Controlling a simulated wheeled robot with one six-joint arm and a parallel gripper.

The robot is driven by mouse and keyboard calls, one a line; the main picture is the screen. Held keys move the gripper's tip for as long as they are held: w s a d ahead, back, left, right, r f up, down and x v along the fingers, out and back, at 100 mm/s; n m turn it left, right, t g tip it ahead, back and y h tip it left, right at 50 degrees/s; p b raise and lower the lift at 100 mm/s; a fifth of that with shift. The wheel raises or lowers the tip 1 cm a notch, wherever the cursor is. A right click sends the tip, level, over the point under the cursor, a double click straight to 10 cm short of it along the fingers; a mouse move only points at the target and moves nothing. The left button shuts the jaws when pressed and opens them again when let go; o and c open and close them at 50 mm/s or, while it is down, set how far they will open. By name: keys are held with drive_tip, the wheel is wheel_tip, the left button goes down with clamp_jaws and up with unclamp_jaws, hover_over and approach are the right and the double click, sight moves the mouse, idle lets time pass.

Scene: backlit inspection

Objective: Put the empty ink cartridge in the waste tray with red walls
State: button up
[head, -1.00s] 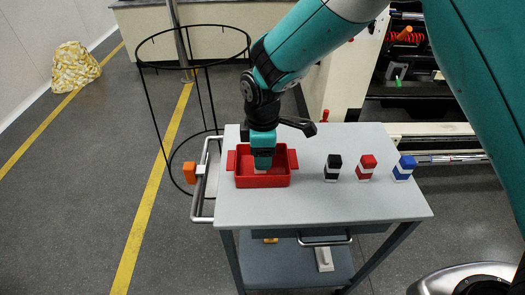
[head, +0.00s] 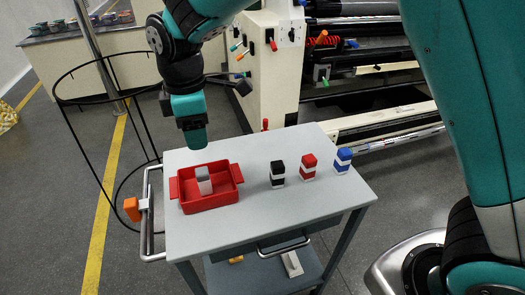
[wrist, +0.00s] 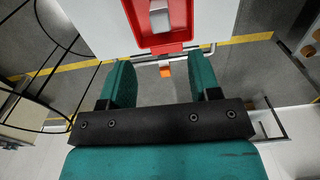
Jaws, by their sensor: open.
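The red-walled waste tray (head: 236,172) sits at the left end of the cart top and also shows in the wrist view (wrist: 187,40). A grey and white ink cartridge (head: 204,182) is inside it, clear of the walls in the head view; it also shows in the wrist view (wrist: 159,18). My gripper (head: 197,140) is above the tray, apart from the cartridge. In the wrist view my gripper (wrist: 163,84) has its two teal fingers wide apart with nothing between them.
A black-topped cartridge (head: 278,173), a red-topped one (head: 309,167) and a blue-topped one (head: 343,160) stand in a row on the cart top (head: 265,222), right of the tray. A black wire hoop stand (head: 73,148) is left of the cart. The cart's front area is clear.

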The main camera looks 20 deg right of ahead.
drive_tip(key=s+d+r+m+y, duration=0.1)
drive_tip(key=s+d+r+m, duration=0.1)
drive_tip(key=s, duration=0.5)
drive_tip(key=s+d+r+m+y, duration=0.1)
drive_tip(key=s+d+r+m, duration=0.1)
drive_tip(key=s+d+m, duration=0.3)
drive_tip(key=s+d+r+m+y, duration=0.2)
drive_tip(key=s+d+m, duration=0.1)
drive_tip(key=s, duration=0.7)
drive_tip(key=shift+s+d+r+m, duration=0.25)
drive_tip(key=shift+d+m, duration=0.05)
drive_tip(key=shift+d, duration=0.55)
drive_tip(key=shift+d, duration=0.1)
